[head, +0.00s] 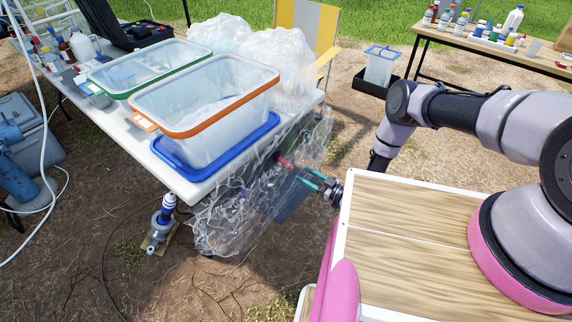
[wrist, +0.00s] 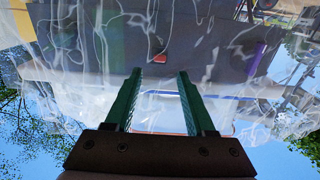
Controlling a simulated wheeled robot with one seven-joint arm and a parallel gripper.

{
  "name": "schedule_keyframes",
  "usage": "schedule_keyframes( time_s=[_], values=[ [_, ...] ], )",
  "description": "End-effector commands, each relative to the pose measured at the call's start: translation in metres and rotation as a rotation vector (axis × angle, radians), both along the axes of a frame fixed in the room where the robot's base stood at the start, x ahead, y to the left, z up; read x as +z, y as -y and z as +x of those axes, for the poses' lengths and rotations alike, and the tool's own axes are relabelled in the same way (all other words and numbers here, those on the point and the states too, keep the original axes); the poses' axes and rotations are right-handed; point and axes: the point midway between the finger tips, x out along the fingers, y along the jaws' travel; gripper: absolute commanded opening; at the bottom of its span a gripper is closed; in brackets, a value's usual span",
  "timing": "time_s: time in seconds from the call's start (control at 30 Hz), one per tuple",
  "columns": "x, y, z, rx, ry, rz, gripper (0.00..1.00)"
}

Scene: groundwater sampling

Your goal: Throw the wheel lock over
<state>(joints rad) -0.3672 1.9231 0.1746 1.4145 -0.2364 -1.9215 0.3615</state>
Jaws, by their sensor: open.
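My gripper (head: 311,180) is at the table's right end, beside a crumpled clear plastic sheet (head: 232,225). In the wrist view my gripper (wrist: 159,73) is open, with two green fingers apart and nothing seen held between them. A small red part (head: 285,163) shows just beyond the fingers at the plastic; a red part also shows in the wrist view (wrist: 160,57), ahead of the gap between the tips. I cannot tell whether this is the wheel lock, or whether the fingers touch the plastic. No wheel is clearly seen; the plastic blurs what is behind it.
A white table (head: 196,188) holds an orange-rimmed bin (head: 205,112) on a blue lid (head: 215,148), a green-rimmed bin (head: 150,65) and clear bags (head: 285,60). A blue-and-white device (head: 164,214) stands below the front corner. A yellow-and-grey chair (head: 309,22) is behind. Open dirt lies in front.

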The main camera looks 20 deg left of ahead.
Motion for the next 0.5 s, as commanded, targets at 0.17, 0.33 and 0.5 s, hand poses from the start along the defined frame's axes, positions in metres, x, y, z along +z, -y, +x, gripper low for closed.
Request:
schedule_keyframes(
  time_s=[0.17, 0.33, 0.5],
  values=[
    [0.001, -0.032, 0.012, 0.005, 0.004, 0.001, 0.55],
    [0.001, -0.061, 0.024, 0.003, 0.002, -0.001, 0.55],
    [0.0, -0.08, 0.033, 0.002, 0.001, 0.0, 0.55]
  ],
)
